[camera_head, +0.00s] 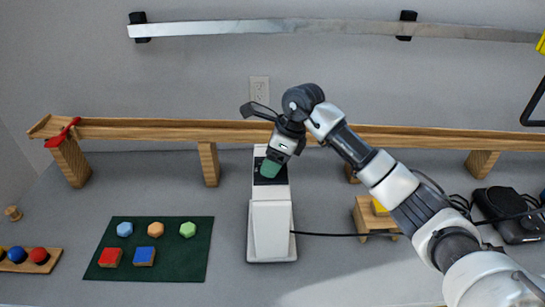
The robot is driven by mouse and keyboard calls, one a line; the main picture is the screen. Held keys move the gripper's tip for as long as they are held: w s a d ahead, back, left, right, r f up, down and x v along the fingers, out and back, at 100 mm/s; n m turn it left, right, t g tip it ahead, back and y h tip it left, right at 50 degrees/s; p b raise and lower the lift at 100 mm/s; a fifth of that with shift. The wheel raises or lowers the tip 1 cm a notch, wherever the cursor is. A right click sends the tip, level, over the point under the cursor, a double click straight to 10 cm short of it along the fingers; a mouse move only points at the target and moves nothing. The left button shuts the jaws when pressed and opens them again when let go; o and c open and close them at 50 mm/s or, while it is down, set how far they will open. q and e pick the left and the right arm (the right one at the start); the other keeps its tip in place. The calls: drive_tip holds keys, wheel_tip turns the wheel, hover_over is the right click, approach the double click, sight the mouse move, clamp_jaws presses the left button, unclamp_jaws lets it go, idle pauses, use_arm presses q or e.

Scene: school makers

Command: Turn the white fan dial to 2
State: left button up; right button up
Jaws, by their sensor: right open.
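The white fan (271,228) stands upright on its base in the middle of the table. Its top has a black panel (277,181). My right gripper (271,165) reaches in from the right and points down at this panel, with a dull green part at its tip. The gripper is open, though the gap between its fingers is hard to make out. The dial and its setting are hidden or too small to tell, and I cannot tell whether the gripper touches it. My left gripper is not in view.
A wooden rail (230,130) on wooden legs runs behind the fan. A dark green mat (177,268) with coloured blocks lies left. A black cable (335,235) runs right past a small wooden stand (363,215). A black device (508,212) sits at far right.

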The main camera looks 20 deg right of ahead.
drive_tip(key=shift+c, duration=0.3)
drive_tip(key=c, duration=0.9)
drive_tip(key=shift+o, duration=0.2)
